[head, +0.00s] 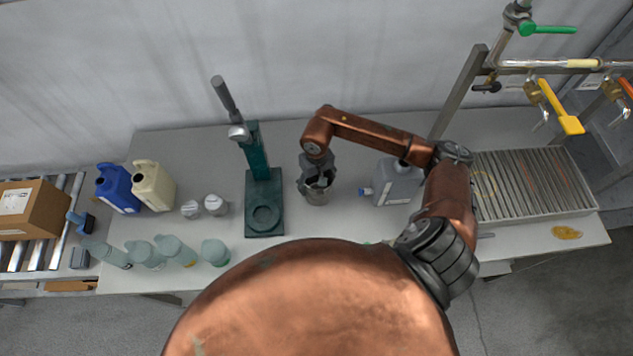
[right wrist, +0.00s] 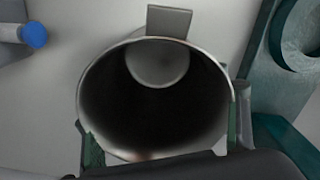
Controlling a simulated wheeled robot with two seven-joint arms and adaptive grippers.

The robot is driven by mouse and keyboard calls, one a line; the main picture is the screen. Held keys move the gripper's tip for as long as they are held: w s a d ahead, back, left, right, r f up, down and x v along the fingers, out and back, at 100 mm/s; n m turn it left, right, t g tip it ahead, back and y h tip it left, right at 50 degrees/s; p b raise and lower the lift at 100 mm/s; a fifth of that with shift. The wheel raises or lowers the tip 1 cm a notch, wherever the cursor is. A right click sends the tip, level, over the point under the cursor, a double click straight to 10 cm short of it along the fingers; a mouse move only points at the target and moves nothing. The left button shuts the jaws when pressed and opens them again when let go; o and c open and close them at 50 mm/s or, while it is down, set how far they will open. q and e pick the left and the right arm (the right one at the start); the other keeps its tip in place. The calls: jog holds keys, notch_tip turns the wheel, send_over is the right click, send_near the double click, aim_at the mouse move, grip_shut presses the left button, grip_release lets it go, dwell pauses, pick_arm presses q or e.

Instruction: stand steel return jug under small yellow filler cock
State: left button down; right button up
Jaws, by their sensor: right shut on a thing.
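The steel jug (head: 317,196) is upright at the middle of the grey table, right of the green press. In the right wrist view I look into its open mouth (right wrist: 155,100); it looks empty. My right gripper (head: 316,182) is shut on the jug, with fingers on both sides of it. I cannot tell whether the jug touches the table. A cock with a yellow lever (head: 560,107) hangs from the pipe at the far right, above a slatted grate. My left gripper is not in view.
The green press (head: 264,205) stands close left of the jug. A grey canister (head: 397,183) stands to its right, between it and the slatted grate (head: 535,183). Blue (head: 117,188) and cream (head: 152,186) canisters and several pale bottles are at left. A cock with an orange lever (head: 626,88) is at far right.

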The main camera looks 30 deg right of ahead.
jog(key=shift+f, duration=0.15)
jog(key=o, duration=1.3)
jog(key=shift+c, duration=0.2)
